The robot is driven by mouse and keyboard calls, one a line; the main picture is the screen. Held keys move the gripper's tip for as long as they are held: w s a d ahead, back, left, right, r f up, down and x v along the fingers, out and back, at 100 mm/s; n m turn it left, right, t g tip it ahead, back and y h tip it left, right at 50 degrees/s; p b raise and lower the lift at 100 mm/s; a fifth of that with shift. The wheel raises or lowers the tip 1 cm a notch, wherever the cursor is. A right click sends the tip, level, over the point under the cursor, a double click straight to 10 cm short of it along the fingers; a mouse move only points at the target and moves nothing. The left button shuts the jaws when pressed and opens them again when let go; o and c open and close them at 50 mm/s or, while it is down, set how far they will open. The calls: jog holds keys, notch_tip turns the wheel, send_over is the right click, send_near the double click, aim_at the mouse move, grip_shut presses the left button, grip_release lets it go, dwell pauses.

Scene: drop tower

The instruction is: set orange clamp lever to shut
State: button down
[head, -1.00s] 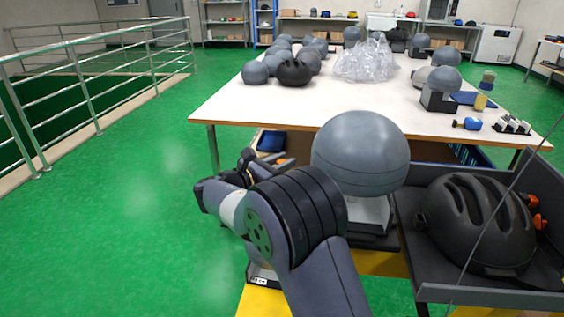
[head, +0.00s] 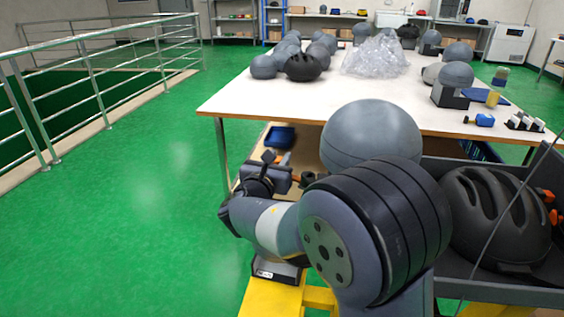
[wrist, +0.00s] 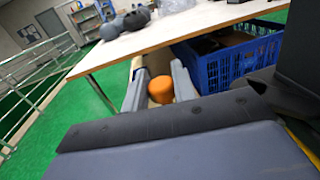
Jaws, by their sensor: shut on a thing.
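The orange clamp lever shows in the wrist view as a short orange knob (wrist: 161,91) between the two grey fingers of my gripper (wrist: 159,86). The fingers are shut on it, one on each side. In the head view my gripper (head: 280,178) is left of the grey ball-shaped headform (head: 372,138), and my arm covers much of the area below it. The lever's pivot and the clamp body are hidden, so I cannot tell the lever's angle.
A black helmet (head: 498,215) lies in a dark tray (head: 480,290) at right. A white-topped table (head: 300,100) with headforms stands ahead. A blue crate (wrist: 232,62) sits under it. Green floor (head: 140,220) is free at left, beyond which are railings (head: 90,90).

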jog(key=shift+s+a+n+t+y+b, duration=0.15)
jog(key=shift+s+n+y+b, duration=0.1)
jog(key=shift+n+y+b, duration=0.25)
jog(key=shift+s+a+n+t+y+b, duration=0.1)
jog(key=shift+s+n+t+y+b, duration=0.15)
jog(key=shift+y, duration=0.45)
jog(key=c, duration=1.2)
grip_release()
jog(key=shift+r, duration=0.15)
notch_tip(320, 180, up, 10)
jog(key=p, duration=0.3)
jog(key=shift+p, duration=0.3)
jog(key=shift+c, duration=0.2)
